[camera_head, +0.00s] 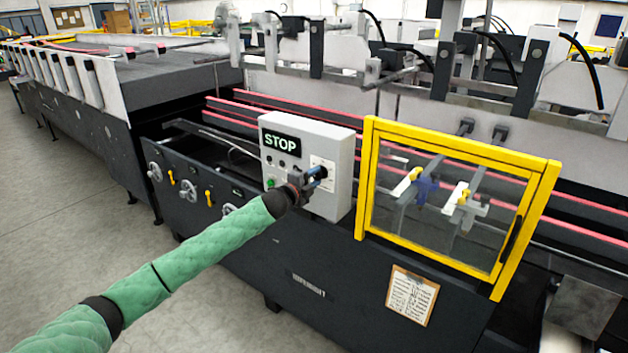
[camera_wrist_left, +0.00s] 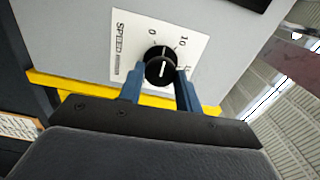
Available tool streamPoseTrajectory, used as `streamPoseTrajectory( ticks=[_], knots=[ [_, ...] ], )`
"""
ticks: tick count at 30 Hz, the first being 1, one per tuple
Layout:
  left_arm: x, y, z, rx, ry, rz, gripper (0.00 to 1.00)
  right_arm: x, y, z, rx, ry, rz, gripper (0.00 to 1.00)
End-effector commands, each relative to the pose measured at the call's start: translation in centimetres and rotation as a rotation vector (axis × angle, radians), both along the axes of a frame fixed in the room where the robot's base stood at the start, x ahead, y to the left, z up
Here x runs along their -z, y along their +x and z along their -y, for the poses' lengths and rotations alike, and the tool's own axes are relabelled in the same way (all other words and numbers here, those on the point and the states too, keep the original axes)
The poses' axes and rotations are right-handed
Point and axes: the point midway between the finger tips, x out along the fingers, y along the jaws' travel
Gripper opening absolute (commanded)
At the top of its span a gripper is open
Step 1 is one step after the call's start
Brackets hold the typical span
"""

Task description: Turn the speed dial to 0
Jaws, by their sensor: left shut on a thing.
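The speed dial (camera_wrist_left: 160,65) is a round black knob with a white pointer line, on a white plate (camera_wrist_left: 125,42) marked SPEED. The numbers 0 and 10 show beyond the knob in the left wrist view. Which mark the pointer is on I cannot tell for sure. My left gripper (camera_wrist_left: 160,88) has its two blue fingers on either side of the knob and is shut on it. In the head view, my left gripper (camera_head: 318,172) is at the front of the grey control box (camera_head: 341,150) and partly hides the dial. My right gripper is out of view.
The box has a STOP display (camera_head: 281,142) and a green button (camera_head: 271,184). A yellow-framed clear guard (camera_head: 458,145) stands just right of the box. Handwheels (camera_head: 155,172) and yellow levers line the dark machine side at left. The floor at left is clear.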

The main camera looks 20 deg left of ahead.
Motion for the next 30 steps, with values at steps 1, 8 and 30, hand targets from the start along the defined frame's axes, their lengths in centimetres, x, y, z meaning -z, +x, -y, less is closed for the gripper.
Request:
streamPoseTrajectory(
  ticks=[1, 8, 30],
  knots=[
    [0.2, 0.0, -0.1, -0.002, -0.042, -0.017, 0.11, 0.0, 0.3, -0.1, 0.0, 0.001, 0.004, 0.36],
    [0.2, 0.0, -0.1, -0.001, -0.228, -0.085, 0.11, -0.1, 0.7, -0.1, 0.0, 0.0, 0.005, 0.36],
    [0.1, 0.0, -0.1, -0.003, -0.475, -0.176, 0.11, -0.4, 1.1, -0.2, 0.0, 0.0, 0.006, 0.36]
  ],
)
